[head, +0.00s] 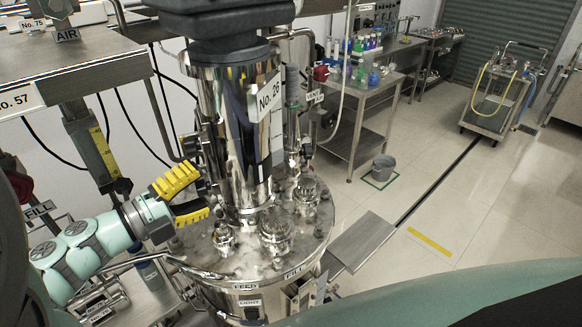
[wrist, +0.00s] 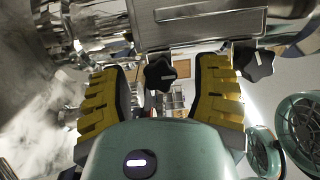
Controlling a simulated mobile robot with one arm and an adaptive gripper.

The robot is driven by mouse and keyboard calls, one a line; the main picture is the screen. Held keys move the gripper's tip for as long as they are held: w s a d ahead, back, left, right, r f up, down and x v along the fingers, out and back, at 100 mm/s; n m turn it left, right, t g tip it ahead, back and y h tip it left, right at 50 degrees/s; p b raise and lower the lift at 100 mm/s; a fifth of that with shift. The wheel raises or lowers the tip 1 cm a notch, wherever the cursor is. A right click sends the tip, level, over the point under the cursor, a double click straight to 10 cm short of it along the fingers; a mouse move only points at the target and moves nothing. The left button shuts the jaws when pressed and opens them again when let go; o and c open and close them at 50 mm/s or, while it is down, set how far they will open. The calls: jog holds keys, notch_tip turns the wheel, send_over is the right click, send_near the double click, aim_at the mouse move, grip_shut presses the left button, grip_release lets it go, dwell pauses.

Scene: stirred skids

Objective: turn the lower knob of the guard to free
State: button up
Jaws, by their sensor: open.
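My gripper (head: 200,192) has yellow ribbed fingers and is open beside the tall steel vessel column in the head view. In the wrist view, my gripper (wrist: 158,72) has its fingers apart on either side of a black lobed knob (wrist: 160,75). The knob has a pale mark on its face. I cannot tell whether either finger touches it. A second black lobed knob (wrist: 252,61) is to the right, outside the right finger. A metal plate (wrist: 200,30), which looks like the guard, lies above both knobs. The knobs are not clear in the head view.
The round steel vessel lid (head: 205,258) with fittings lies below my gripper. The polished column (head: 233,130) stands just to its right. A steel frame (head: 70,70) with hoses is at left. Open floor (head: 480,190) lies to the right.

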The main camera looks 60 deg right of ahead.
grip_shut()
dwell(0.4)
jog(key=shift+n, duration=0.3)
jog(key=shift+n+y+p, duration=0.3)
jog(key=shift+n+y, duration=0.1)
jog(key=shift+n, duration=0.4)
jog(key=shift+w+r+n+y+p, duration=0.1)
jog(key=shift+n+y+p, duration=0.5)
jog(key=shift+n+p, duration=0.65)
jog(key=shift+r+n+y+p, duration=0.1)
jog(key=shift+n+y+p, duration=0.65)
jog(key=shift+n, duration=0.8)
jog(key=shift+f+g, duration=0.1)
jog(key=shift+g, duration=0.3)
